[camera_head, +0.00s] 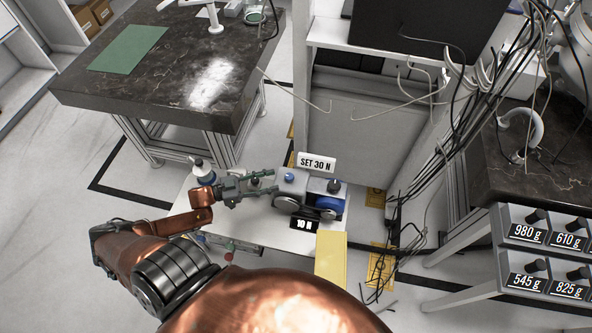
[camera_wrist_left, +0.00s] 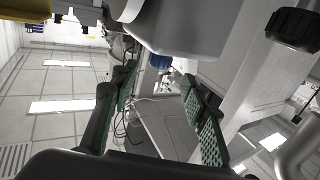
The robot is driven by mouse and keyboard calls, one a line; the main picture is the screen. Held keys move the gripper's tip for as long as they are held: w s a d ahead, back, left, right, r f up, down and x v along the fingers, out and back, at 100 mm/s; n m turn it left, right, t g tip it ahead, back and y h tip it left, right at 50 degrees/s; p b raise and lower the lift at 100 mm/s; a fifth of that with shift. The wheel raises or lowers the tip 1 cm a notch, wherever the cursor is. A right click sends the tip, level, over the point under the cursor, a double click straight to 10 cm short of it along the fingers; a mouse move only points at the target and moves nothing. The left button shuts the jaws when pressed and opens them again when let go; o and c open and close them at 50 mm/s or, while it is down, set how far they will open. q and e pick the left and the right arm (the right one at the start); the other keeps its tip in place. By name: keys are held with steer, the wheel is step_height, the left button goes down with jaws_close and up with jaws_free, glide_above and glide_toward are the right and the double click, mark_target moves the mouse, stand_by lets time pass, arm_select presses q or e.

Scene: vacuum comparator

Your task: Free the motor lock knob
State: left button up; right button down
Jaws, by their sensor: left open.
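A grey and blue motor unit (camera_head: 292,188) sits on a low white table in the head view, under a "SET 30 N" sign (camera_head: 316,162) and behind a "10 N" display (camera_head: 304,224). It carries a small blue knob (camera_head: 290,177) and a black knob (camera_head: 334,184); which one is the motor lock knob I cannot tell. My left gripper (camera_head: 273,181) is open just left of the unit. In the left wrist view its green-padded fingers (camera_wrist_left: 160,95) are apart with nothing visible held between them. A black ribbed knob (camera_wrist_left: 296,28) shows at the upper right there. My right gripper is out of view.
A white bottle with a blue base (camera_head: 203,172) stands left of the gripper. A yellow plate (camera_head: 331,255) lies at the table's front right. Loose cables (camera_head: 440,150) hang at the right. A dark stone bench (camera_head: 190,85) stands behind, and labelled weight boxes (camera_head: 545,250) at right.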

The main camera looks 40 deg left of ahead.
mark_target(290, 176)
arm_select(q)
steer(key=x, duration=0.4)
steer(key=shift+w+d+b, duration=0.2)
steer(key=shift+w+b, duration=0.1)
steer(key=shift+w, duration=0.05)
steer(key=shift+x, duration=1.05)
steer(key=shift+w+d, duration=0.3)
steer(key=shift+w, duration=0.05)
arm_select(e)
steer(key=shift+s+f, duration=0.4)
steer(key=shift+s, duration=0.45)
arm_select(q)
steer(key=shift+c, duration=0.7)
